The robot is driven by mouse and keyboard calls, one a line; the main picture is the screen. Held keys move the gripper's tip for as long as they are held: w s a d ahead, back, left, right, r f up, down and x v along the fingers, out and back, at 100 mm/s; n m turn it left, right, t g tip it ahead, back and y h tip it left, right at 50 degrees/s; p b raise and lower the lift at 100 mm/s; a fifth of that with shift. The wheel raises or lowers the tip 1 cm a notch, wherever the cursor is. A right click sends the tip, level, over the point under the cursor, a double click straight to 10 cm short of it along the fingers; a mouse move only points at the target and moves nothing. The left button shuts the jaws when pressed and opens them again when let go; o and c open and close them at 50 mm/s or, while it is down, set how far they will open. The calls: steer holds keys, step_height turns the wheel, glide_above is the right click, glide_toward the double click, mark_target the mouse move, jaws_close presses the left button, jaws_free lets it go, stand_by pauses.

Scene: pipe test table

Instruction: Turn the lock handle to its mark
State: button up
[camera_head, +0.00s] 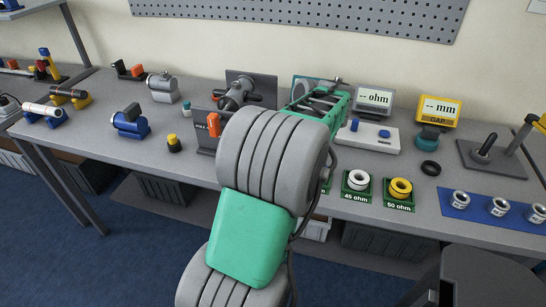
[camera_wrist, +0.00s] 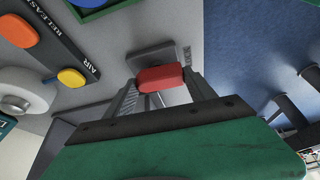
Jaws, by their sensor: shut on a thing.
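In the wrist view my gripper (camera_wrist: 160,86) has its two grey fingers on either side of a red block-shaped grip (camera_wrist: 160,78), which I take to be the lock handle. The jaws are shut on it. A dark grey plate (camera_wrist: 152,55) lies just beyond the red grip. The fingers and the dark green gripper body cover the rest of the handle. I cannot make out its mark. In the head view my own arm stands in front of the table's middle and hides the grip.
In the wrist view a black panel (camera_wrist: 55,50) lettered RELEASE and AIR, with orange and yellow buttons, lies left. In the head view, a dark fixture (camera_head: 240,92) stands behind my arm. Ohm (camera_head: 375,100) and mm (camera_head: 438,109) displays stand right. The blue mat (camera_head: 470,208) carries metal pieces.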

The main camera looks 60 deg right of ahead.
steer(key=shift+n, duration=0.4)
steer(key=o, duration=1.4)
steer(key=p+v, duration=0.2)
steer(key=v, duration=0.5)
steer(key=shift+s+d+r+p, duration=0.1)
steer(key=shift+d+r+p, duration=0.1)
steer(key=shift+r+p, duration=0.15)
